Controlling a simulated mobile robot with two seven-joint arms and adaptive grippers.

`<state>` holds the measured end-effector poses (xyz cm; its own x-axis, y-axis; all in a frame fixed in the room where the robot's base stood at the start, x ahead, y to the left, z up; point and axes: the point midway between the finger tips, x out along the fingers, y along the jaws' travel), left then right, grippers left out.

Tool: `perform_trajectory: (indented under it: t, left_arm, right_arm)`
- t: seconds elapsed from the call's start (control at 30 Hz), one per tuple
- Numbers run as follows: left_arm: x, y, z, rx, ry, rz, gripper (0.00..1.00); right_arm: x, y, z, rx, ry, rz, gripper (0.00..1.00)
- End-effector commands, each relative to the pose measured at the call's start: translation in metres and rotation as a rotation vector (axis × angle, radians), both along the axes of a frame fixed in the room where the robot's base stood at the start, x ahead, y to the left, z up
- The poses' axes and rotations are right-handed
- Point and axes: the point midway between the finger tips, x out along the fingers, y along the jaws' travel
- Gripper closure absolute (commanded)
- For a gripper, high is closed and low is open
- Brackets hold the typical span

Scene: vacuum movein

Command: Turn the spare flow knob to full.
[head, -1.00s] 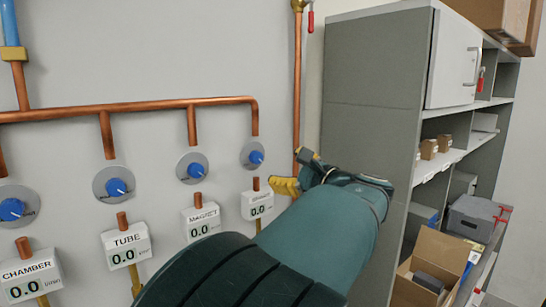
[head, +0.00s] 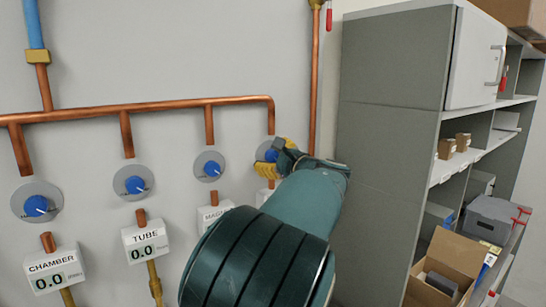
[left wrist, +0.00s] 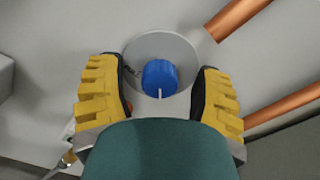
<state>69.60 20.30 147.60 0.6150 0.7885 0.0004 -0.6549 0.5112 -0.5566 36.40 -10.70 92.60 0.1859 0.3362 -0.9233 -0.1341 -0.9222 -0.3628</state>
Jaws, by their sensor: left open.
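The rightmost blue knob (head: 270,155) sits on a grey round dial on the wall, partly covered by my left gripper (head: 277,160) in the head view. In the left wrist view this knob (left wrist: 160,77) lies between the two yellow-padded fingers, with a gap on each side. Its white pointer line points down in that picture. My left gripper is open, its fingers on either side of the knob. The label and readout below this knob are mostly hidden behind my arm. My right gripper is not in view.
Three more blue knobs stand left along the wall, the nearest one (head: 209,168) close to my gripper. A copper pipe (head: 150,109) runs above them, and a vertical copper pipe (head: 314,90) stands just right. A grey shelf unit (head: 390,130) with boxes stands further right.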

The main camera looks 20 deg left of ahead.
Motion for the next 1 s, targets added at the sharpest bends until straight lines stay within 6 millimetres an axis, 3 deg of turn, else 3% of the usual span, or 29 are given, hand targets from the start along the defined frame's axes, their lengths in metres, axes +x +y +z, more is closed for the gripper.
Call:
perform_trajectory:
  t: [0.07,0.2,0.23,0.27,0.67,1.0]
  left_arm:
    - [0.000,0.000,0.000,0.000,0.000,0.000,0.36]
    - [0.000,0.000,0.000,0.000,0.000,0.000,0.85]
    - [0.000,0.000,0.000,0.000,0.000,0.000,0.96]
    - [0.000,0.000,0.000,0.000,0.000,0.000,1.00]
    - [0.000,0.000,-0.002,-0.033,-0.044,0.001,1.00]
    - [-0.001,0.000,-0.004,-0.185,-0.240,0.000,1.00]
  right_arm:
    - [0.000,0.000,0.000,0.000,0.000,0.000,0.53]
    - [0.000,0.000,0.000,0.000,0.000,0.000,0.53]
    - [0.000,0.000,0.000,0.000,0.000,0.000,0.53]
    - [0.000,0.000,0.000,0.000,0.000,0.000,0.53]
    - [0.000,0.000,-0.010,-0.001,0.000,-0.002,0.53]
    - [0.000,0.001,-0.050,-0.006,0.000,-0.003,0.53]
